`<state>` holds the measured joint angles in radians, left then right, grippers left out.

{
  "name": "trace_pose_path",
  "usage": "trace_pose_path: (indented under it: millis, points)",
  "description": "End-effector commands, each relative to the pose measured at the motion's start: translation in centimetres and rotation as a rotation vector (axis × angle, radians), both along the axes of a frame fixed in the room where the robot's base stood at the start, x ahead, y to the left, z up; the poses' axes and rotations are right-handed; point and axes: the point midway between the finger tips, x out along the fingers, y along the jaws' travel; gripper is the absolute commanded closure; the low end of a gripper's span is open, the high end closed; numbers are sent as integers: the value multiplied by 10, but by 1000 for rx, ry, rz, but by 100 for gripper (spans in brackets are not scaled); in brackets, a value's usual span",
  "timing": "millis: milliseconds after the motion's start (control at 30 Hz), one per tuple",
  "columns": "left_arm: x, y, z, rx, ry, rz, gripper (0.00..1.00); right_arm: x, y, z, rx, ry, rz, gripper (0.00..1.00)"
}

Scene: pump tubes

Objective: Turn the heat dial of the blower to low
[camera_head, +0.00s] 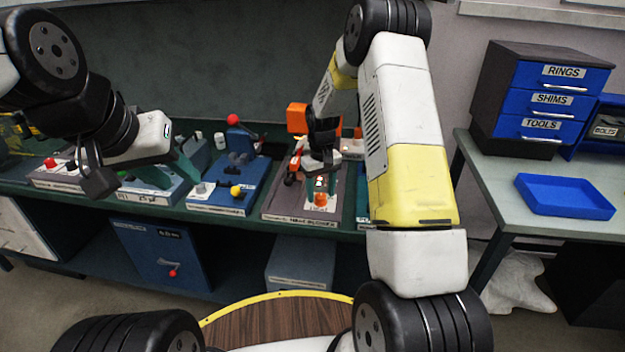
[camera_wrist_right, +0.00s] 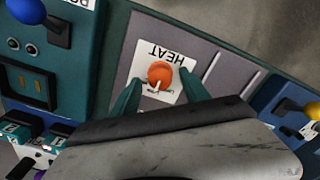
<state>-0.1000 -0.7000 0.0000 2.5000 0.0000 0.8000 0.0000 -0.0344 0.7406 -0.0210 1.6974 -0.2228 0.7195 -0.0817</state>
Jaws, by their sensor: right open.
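The orange heat dial (camera_head: 320,198) sits on a white plate near the front of the blower's grey panel (camera_head: 278,204). In the right wrist view the dial (camera_wrist_right: 160,72) shows under the upside-down word HEAT, with a white mark on its lower side. My right gripper (camera_head: 320,188) is open over the dial, and its teal fingers (camera_wrist_right: 160,84) are on either side of it, apart from each other. I cannot tell whether they touch it. My left gripper (camera_head: 172,178) is open and empty over the bench to the left.
A blue panel (camera_head: 218,200) with red and yellow knobs stands left of the blower. An orange part (camera_head: 298,118) rises behind my right gripper. A side table at right bears a drawer cabinet (camera_head: 530,98) and a blue tray (camera_head: 565,196).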

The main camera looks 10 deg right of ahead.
Motion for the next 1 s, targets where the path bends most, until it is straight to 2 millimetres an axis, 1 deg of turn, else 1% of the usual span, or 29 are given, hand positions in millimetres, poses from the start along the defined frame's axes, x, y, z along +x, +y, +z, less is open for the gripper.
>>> trace_pose_path:
  millis: [300, 400, 533, 867, 967, 1000]
  points:
    - [0, 0, 0, 0, 0, 0, 64, 1, 1, 53, 1, -5, 0, 46]
    - [0, 0, 0, 0, 0, 0, 64, 1, 0, 65, 1, -4, 0, 46]
    - [0, 0, 0, 0, 0, 0, 64, 0, 0, 73, 0, -1, 0, 46]
    - [0, 0, 0, 0, 0, 0, 64, 0, 0, 75, 1, -3, 0, 46]
    - [0, 0, 0, 0, 0, 0, 64, -4, 0, 89, 6, -18, -7, 46]
    - [0, 0, 0, 0, 0, 0, 64, -8, -1, 99, 10, -32, -12, 46]
